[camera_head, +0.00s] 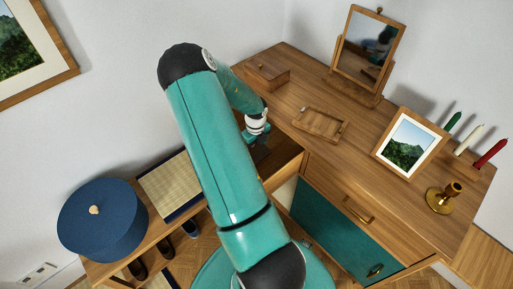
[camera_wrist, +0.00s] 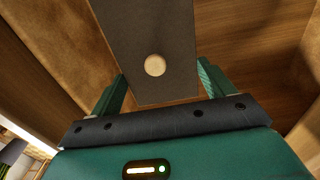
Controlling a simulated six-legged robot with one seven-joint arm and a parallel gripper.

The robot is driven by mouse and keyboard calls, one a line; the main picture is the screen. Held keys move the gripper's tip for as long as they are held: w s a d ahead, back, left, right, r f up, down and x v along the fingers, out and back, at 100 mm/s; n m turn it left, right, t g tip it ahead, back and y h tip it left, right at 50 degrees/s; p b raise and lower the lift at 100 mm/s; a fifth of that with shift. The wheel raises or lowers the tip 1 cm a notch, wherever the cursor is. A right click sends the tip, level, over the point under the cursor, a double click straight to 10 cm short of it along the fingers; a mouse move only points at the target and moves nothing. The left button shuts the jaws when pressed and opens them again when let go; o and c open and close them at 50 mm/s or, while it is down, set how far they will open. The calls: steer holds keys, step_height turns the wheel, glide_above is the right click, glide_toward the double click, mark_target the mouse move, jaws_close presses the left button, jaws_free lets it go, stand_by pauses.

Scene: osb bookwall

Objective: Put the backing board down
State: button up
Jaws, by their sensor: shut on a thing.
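The backing board (camera_wrist: 145,35) is a dark grey flat panel with a round pale wooden knob (camera_wrist: 155,65) on its face. My gripper (camera_wrist: 160,88) is shut on it, with a green finger at each side, in the wrist view. Its far end runs out of the top of that view. In the head view my gripper (camera_head: 259,134) is over the left end of the wooden dresser, beside its near-left edge. Only a small dark part that seems to be the board shows below the fingers there; my arm hides nearby areas. Brown wooden surfaces lie behind the board in the wrist view.
On the dresser (camera_head: 290,105) are a shallow wooden tray (camera_head: 320,124), a wooden box (camera_head: 267,73), a tilting mirror (camera_head: 364,46), a framed landscape (camera_head: 408,144), several candles (camera_head: 489,153) and a brass candlestick (camera_head: 443,199). A blue round box (camera_head: 103,222) stands on a low bench left.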

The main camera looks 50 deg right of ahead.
mark_target(255, 150)
step_height(255, 150, down, 8)
steer(key=shift+a+r, duration=0.1)
steer(key=shift+a, duration=0.05)
stand_by(0.4)
steer(key=o, duration=1)
step_height(255, 150, up, 12)
steer(key=shift+r, duration=0.1)
